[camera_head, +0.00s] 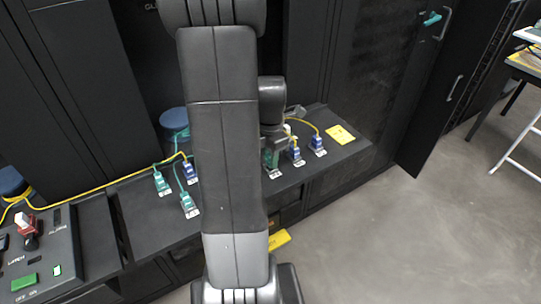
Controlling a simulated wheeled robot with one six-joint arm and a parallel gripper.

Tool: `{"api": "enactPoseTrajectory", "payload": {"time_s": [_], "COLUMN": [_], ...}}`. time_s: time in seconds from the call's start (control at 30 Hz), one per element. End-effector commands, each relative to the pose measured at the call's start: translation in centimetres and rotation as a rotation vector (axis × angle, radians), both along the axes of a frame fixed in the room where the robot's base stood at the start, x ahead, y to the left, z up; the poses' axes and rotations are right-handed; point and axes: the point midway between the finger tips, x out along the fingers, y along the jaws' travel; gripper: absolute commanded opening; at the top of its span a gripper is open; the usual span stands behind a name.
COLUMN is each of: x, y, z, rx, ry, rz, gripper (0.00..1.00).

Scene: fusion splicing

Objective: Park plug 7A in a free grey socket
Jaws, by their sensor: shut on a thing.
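My gripper (271,146) points down at the dark shelf (240,205), right of my large arm link, which partly hides it. It is shut on a plug, and a green body (269,160) shows at its fingertips. I cannot read the tags, so I cannot tell which plug is 7A. Two blue plugs (295,153) (317,143) stand just right of my gripper. Left of my arm are two green plugs (161,184) (188,205) and a blue plug (190,173). I cannot make out any free grey socket; the arm covers the shelf's middle.
Yellow and green cables run along the shelf, with a blue spool (174,124) behind. A yellow card (341,134) lies at the shelf's right end. A control box (38,255) with a red switch stands at lower left. A cabinet door (440,90) stands open.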

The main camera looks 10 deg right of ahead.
Motion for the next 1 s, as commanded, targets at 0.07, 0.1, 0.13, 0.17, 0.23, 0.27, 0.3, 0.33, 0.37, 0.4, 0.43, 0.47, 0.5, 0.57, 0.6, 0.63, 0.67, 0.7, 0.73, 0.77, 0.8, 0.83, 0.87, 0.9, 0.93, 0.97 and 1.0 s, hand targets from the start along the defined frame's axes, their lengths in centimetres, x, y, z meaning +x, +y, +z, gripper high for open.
{"api": "enactPoseTrajectory", "payload": {"time_s": [0.07, 0.1, 0.13, 0.17, 0.23, 0.27, 0.3, 0.33, 0.37, 0.4, 0.43, 0.47, 0.5, 0.57, 0.6, 0.63, 0.67, 0.7, 0.73, 0.77, 0.8, 0.83, 0.87, 0.9, 0.93, 0.97, 1.0], "x": [0.0, 0.0, 0.0, 0.0, 0.0, 0.0, 0.0, 0.0, 0.0, 0.0, 0.0, 0.0, 0.0, 0.0, 0.0, 0.0, 0.0, 0.0, 0.0, 0.0, 0.0, 0.0, 0.0, 0.0, 0.0, 0.0, 0.0], "y": [0.0, 0.0, 0.0, 0.0, 0.0, 0.0, 0.0, 0.0, 0.0, 0.0, 0.0, 0.0, 0.0, 0.0, 0.0, 0.0, 0.0, 0.0, 0.0, 0.0, 0.0, 0.0, 0.0, 0.0, 0.0, 0.0, 0.0], "z": [0.0, -0.1, -0.1, -0.2, -0.3, -0.4, -0.5, -0.6, -0.6, -0.7, -0.8, -0.8, -0.9, -1.0, -1.1, -1.2, -1.1, -1.1, -1.1, -1.1, -1.1, -1.1, -1.1, -1.1, -1.1, -1.1, -1.1], "rx": [0.0, 0.0, 0.0, 0.0, 0.0, 0.0, 0.0, 0.0, 0.0, 0.0, 0.0, 0.0, 0.0, 0.0, 0.0, 0.0, 0.0, 0.0, 0.0, 0.0, 0.0, 0.0, 0.0, 0.0, 0.0, 0.0, 0.0], "ry": [0.0, 0.0, 0.0, 0.0, 0.0, 0.0, 0.0, 0.0, 0.0, 0.0, 0.0, 0.0, 0.0, 0.0, 0.0, 0.0, 0.0, 0.0, 0.0, 0.0, 0.0, 0.0, 0.0, 0.0, 0.0, 0.0, 0.0], "rz": [0.0, 0.0, 0.0, 0.0, 0.0, 0.0, 0.0, 0.0, 0.0, 0.0, 0.0, 0.0, 0.0, 0.0, 0.0, 0.0, 0.0, 0.0, 0.0, 0.0, 0.0, 0.0, 0.0, 0.0, 0.0, 0.0, 0.0], "gripper": [0.0, 0.0, 0.0, 0.0, 0.0, 0.0, 0.0, 0.0, 0.0, 0.0, 0.0, 0.0, 0.0, 0.0, 0.0, 0.0, 0.0, 0.0, 0.0, 0.26, 0.34, 0.4, 0.46, 0.5, 0.5, 0.5, 0.5]}}
